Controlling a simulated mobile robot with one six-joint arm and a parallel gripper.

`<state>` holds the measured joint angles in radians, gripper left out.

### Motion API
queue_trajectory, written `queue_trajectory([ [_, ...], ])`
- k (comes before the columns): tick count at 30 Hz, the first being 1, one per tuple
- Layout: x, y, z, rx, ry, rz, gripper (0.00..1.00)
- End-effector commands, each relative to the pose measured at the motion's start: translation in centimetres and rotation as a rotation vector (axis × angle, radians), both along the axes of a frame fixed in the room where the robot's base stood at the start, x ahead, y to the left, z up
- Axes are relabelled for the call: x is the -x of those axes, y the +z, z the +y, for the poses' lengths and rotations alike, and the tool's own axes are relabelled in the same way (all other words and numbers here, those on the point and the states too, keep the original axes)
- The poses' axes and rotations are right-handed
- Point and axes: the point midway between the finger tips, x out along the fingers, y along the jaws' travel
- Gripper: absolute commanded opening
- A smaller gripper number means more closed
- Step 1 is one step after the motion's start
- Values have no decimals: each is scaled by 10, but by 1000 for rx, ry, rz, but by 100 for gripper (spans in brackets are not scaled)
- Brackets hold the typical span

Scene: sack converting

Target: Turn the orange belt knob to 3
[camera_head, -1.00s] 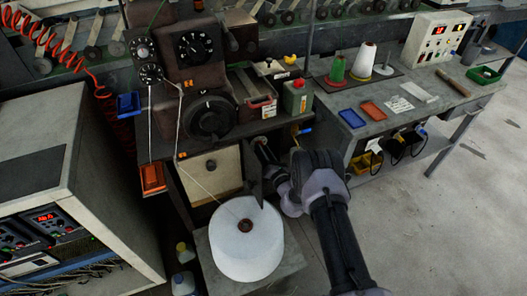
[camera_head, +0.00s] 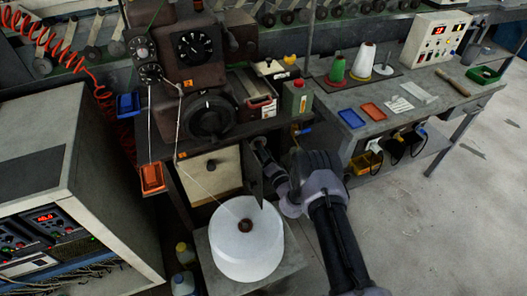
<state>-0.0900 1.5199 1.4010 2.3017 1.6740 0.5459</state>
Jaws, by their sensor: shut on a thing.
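My gripper (camera_head: 257,146) is at the end of my dark arm, close to the front of the brown machine, just under the counter edge and right of a cream panel (camera_head: 212,172). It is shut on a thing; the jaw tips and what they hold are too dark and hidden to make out. I cannot pick out the orange belt knob or read its setting. A large black round knob (camera_head: 209,117) with a white mark is on the machine, above and left of my gripper. Smaller dials (camera_head: 195,46) with pale marks sit above it.
A white cone of yarn (camera_head: 247,245) stands on a low table below my gripper. An orange bin (camera_head: 152,178) hangs at the machine's left. A green can (camera_head: 298,98) stands on the counter above my wrist. The floor at right is clear.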

Motion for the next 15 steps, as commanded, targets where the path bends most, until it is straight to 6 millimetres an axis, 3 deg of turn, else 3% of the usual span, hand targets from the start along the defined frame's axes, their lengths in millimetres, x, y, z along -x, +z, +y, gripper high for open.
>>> queue_trajectory([
  [4, 1, -1, 0, 2, 1, 1, 0],
  [5, 1, -1, 0, 2, 1, 1, 29],
  [8, 1, -1, 0, 2, 1, 1, 49],
  [15, 0, 0, 0, 1, 1, 0, 49],
])
